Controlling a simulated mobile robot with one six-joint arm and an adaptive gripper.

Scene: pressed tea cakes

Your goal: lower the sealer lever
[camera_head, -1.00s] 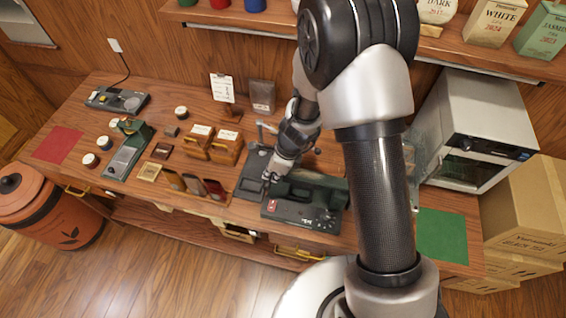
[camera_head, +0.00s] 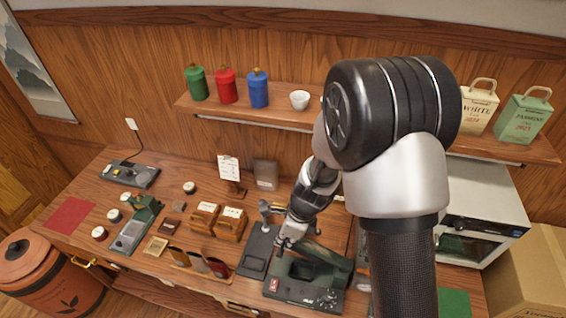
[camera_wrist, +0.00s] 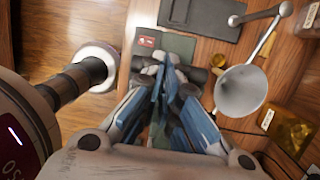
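The sealer (camera_head: 305,285) is a dark green machine with a red switch and a control panel, on the wooden bench at the front middle. A green bar, which looks like its lever, runs along its top. My gripper (camera_head: 287,241) points down at the left end of the sealer. In the wrist view my gripper's blue fingers (camera_wrist: 172,82) slant inward over the sealer (camera_wrist: 178,45), with their tips close together near a grey part. The fingers hide much of the lever, so contact and its exact angle cannot be told.
A dark plate (camera_head: 256,250) with a small stand lies left of the sealer. Wooden boxes (camera_head: 217,220) and another green device (camera_head: 135,232) are farther left. A white oven (camera_head: 485,215) stands at right. A shelf (camera_head: 285,118) with canisters runs above.

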